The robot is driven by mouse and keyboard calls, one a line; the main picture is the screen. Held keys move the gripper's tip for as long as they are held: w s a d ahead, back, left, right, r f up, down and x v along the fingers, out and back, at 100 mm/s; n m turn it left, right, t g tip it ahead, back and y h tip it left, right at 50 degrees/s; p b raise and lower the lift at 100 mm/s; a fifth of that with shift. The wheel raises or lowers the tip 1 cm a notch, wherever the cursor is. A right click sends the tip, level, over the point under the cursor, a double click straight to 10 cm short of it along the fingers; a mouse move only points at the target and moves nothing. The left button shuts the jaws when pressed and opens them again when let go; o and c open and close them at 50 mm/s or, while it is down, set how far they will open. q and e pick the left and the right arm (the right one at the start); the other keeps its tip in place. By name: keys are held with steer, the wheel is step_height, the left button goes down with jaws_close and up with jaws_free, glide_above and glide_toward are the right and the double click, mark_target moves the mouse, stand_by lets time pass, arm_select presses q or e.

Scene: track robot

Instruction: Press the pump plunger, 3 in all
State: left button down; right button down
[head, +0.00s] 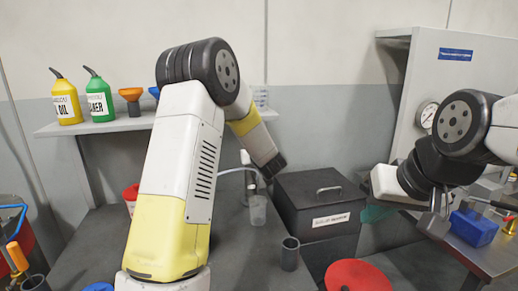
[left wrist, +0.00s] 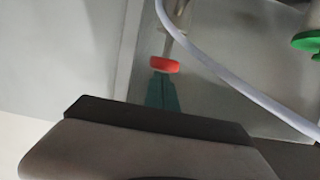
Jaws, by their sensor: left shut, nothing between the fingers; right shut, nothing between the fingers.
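My left gripper (head: 277,166) hangs in the middle of the head view, its dark end pointing down and right. It is shut and empty. A white upright piece (head: 245,157) and a thin curved white tube (head: 231,170), which look like parts of the pump, show beside it. The plunger is not clearly seen in the head view. A clear cup (head: 258,210) stands below the tube. In the left wrist view a red piece (left wrist: 164,65) is at the end of a teal part; contact is unclear. A white hose (left wrist: 215,68) curves past. My right gripper (head: 436,222) is shut and empty.
A dark lidded box (head: 318,205) stands right of the cup. A grey cylinder (head: 290,254) and a red disc (head: 356,276) are in front. A shelf (head: 100,126) holds bottles and funnels. A blue block (head: 474,228) lies on the right bench.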

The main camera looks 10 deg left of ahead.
arm_select(q)
steer(key=shift+f, duration=1.65)
